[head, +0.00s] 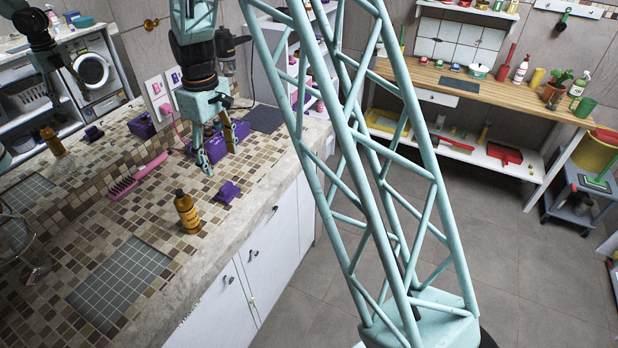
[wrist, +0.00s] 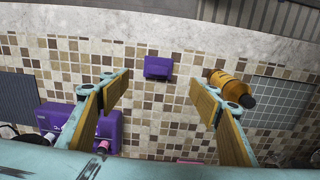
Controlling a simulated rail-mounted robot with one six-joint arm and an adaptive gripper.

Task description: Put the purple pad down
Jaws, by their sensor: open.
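The purple pad (head: 228,193) is a small purple block on the mosaic-tiled counter, near its front edge and right of an amber bottle. It also shows in the wrist view (wrist: 158,67), top centre, beyond and between my fingertips. My gripper (head: 220,161) is open and empty above the counter, behind the pad in the head view. The wrist view shows its two wood-faced fingers spread wide, with nothing between them. The pad appears apart from both fingers.
The amber bottle (head: 187,212) stands beside the pad. A purple box (wrist: 48,118) holding items is behind it. A pink brush (head: 137,178) lies near the wall. A grey gridded tile area (head: 118,283) and a dark slab (head: 264,118) lie on the counter. Bare mosaic surrounds the pad.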

